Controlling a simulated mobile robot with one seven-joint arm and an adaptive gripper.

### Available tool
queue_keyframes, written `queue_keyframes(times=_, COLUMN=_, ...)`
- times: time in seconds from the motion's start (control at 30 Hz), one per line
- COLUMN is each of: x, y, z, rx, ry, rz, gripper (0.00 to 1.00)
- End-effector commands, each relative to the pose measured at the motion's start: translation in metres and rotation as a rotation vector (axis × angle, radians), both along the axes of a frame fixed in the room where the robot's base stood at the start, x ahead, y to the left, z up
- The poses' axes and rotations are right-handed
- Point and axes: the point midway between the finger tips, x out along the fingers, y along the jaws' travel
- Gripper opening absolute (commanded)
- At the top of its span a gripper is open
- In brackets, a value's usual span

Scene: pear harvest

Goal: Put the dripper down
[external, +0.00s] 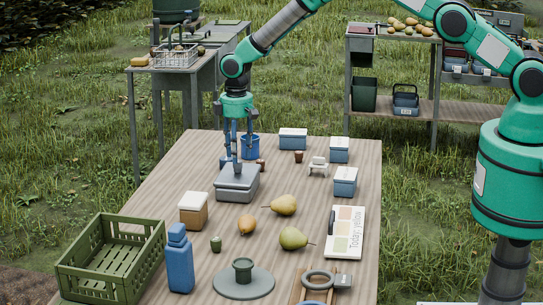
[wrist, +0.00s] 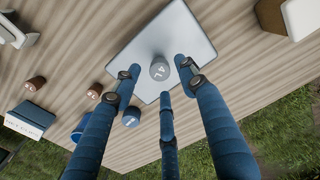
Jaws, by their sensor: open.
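No thing in view can be surely told as the dripper. My gripper (external: 237,158) points down over the grey lidded box (external: 237,187) at the table's left side. In the wrist view its three blue fingers are spread apart, with nothing gripped between them. A small grey round piece with a light mark (wrist: 159,70) shows between the fingertips, over the box's pale lid (wrist: 190,38). I cannot tell whether the fingers touch it.
A blue bucket (external: 250,146) and small brown pots stand close behind my gripper. Several white-lidded boxes line the far and right sides. Pears (external: 293,238), a white-topped tan box (external: 194,212), a blue bottle (external: 180,262) and a green crate (external: 112,270) lie nearer the camera.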

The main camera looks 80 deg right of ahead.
Motion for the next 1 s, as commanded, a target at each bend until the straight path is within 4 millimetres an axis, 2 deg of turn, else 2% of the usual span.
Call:
queue_keyframes(times=0.3, x=0.000, y=0.000, z=0.051, rx=0.000, ry=-0.001, rz=0.000, gripper=0.42)
queue_keyframes(times=0.5, x=0.000, y=0.000, z=0.073, rx=0.000, ry=0.000, rz=0.000, gripper=0.42)
queue_keyframes(times=0.7, x=0.000, y=0.000, z=0.080, rx=0.000, ry=0.001, rz=0.000, gripper=0.42)
queue_keyframes(times=1.0, x=0.000, y=0.000, z=0.081, rx=0.000, ry=0.000, rz=0.000, gripper=0.42)
